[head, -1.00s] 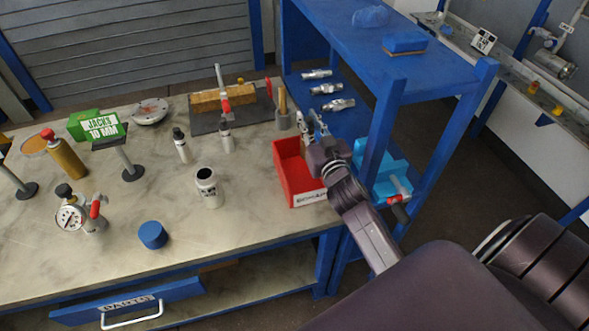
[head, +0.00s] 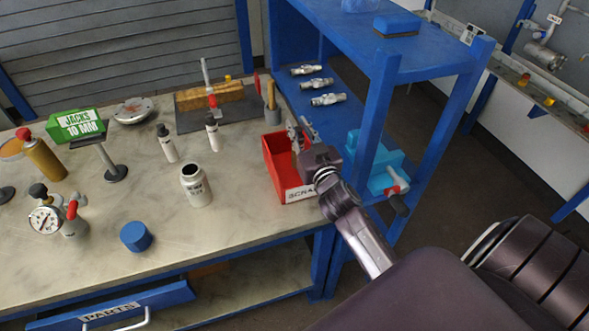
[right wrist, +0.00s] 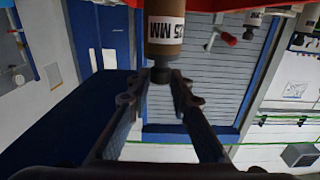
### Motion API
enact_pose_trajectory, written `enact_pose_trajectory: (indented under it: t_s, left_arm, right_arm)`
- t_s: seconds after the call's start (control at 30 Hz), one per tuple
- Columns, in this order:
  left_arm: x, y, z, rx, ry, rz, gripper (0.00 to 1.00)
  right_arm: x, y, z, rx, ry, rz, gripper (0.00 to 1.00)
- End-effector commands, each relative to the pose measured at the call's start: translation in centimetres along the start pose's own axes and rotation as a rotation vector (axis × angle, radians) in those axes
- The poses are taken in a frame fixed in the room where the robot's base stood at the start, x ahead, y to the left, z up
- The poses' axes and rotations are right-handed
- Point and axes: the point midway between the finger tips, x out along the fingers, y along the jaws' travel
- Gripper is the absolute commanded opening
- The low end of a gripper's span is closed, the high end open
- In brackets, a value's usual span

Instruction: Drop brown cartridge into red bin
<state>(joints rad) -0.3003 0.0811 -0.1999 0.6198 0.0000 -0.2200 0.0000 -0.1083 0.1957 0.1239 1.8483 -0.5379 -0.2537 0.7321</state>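The red bin (head: 272,172) stands at the right end of the workbench, with a white label on its front that my arm partly covers. My right gripper (head: 298,132) is at the bin's right side, over its edge. In the right wrist view, the brown cartridge (right wrist: 164,32) has a white label reading MM upside down and a dark narrow end. That end sits between the fingertips of my right gripper (right wrist: 162,78), which look closed on it. In the head view the cartridge cannot be made out. My left gripper is not in view.
A blue shelf frame (head: 375,130) rises just right of the bin, with metal fittings (head: 328,99) on its lower shelf. A light blue object (head: 380,165) is beside my arm. A white jar (head: 195,186) and blue cap (head: 136,237) stand left of the bin.

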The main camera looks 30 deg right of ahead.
Motion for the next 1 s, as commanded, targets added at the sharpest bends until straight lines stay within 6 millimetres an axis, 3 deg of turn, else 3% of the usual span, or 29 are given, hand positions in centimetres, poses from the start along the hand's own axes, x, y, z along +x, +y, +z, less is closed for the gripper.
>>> enact_pose_trajectory:
  t_s: [0.13,0.53,1.0]
  left_arm:
    - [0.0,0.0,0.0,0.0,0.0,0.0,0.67]
    - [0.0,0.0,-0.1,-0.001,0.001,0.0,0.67]
    - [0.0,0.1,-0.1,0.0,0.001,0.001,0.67]
  right_arm:
    - [0.0,0.0,0.0,0.0,0.0,0.0,0.36]
    - [-0.9,0.0,0.1,0.001,-0.002,-0.001,0.36]
    - [-9.6,0.1,0.1,0.001,-0.003,0.002,0.36]
